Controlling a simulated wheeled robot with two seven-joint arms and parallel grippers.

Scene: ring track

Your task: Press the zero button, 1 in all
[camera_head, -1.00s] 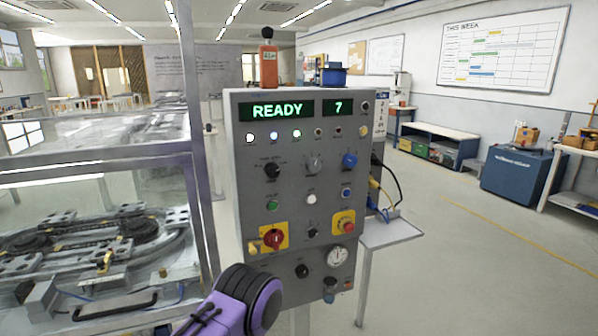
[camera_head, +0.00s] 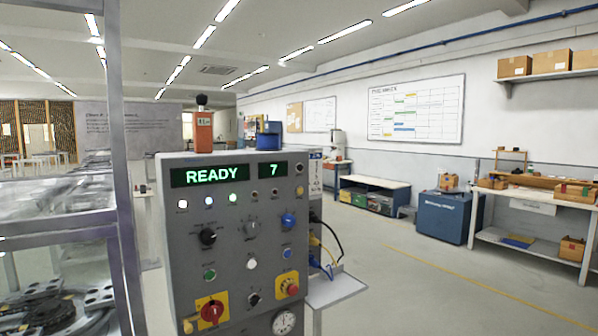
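The grey control panel (camera_head: 238,235) stands upright left of centre. Its green displays read READY (camera_head: 212,176) and 7 (camera_head: 273,170). Below a row of small lamps are a black knob (camera_head: 208,236), a grey knob (camera_head: 251,229) and a blue knob (camera_head: 288,220). Under these are a green button (camera_head: 209,275), a white button (camera_head: 251,264) and a blue button (camera_head: 287,253). The labels are too small to read, so I cannot tell which is the zero button. Neither of my grippers is in view.
A red switch on a yellow plate (camera_head: 212,311) and a red button on yellow (camera_head: 292,289) sit lower on the panel. A small side shelf (camera_head: 336,289) with cables juts out right. A metal-framed enclosure (camera_head: 122,200) stands close on the left.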

